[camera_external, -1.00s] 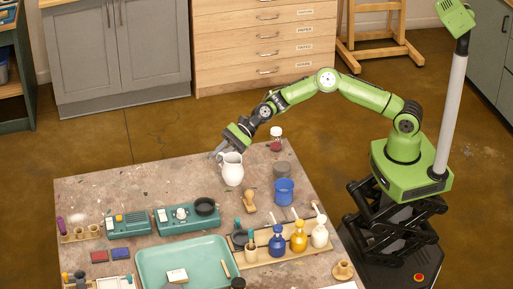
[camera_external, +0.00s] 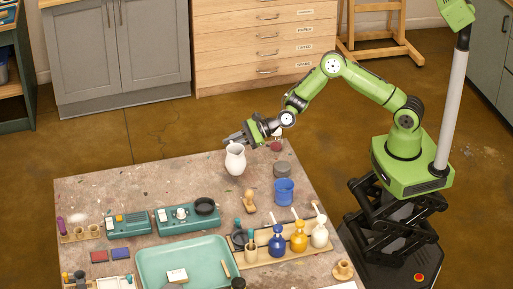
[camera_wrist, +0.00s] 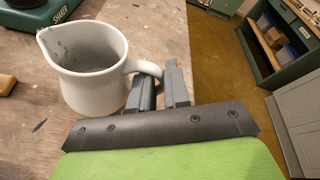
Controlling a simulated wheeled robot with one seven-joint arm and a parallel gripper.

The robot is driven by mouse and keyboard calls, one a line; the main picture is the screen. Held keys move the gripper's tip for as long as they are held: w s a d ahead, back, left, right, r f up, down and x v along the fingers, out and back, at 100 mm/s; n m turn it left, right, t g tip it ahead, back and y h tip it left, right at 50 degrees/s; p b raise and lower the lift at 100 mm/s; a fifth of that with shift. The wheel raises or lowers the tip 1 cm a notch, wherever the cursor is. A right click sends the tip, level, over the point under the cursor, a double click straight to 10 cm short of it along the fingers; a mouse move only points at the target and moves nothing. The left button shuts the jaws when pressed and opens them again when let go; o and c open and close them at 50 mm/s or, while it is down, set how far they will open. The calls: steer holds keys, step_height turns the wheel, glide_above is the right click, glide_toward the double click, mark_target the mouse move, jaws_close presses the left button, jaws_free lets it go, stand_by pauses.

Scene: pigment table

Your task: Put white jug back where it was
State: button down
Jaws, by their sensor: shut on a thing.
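The white jug (camera_external: 235,160) is upright near the far edge of the table, with dark specks inside its rim. In the wrist view the jug (camera_wrist: 92,88) fills the left side, its spout to the left and its handle towards my fingers. My gripper (camera_external: 243,137) is shut on the jug's handle. The fingers also show in the wrist view (camera_wrist: 163,88), at the handle. I cannot tell for sure whether the jug's base is clear of the table (camera_external: 110,187).
A red-filled jar (camera_external: 276,146) is partly hidden behind my wrist. A grey pot (camera_external: 281,171), a blue cup (camera_external: 284,193) and a wooden-handled tool (camera_external: 249,203) stand nearer. Teal devices (camera_external: 186,218) and a teal tray (camera_external: 150,263) lie left. The far left tabletop is clear.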

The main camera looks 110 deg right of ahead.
step_height(320, 180, down, 3)
steer(key=shift+r+b, duration=0.1)
steer(key=shift+b, duration=0.25)
steer(key=shift+r, duration=0.1)
steer(key=c, duration=1.1)
jaws_free()
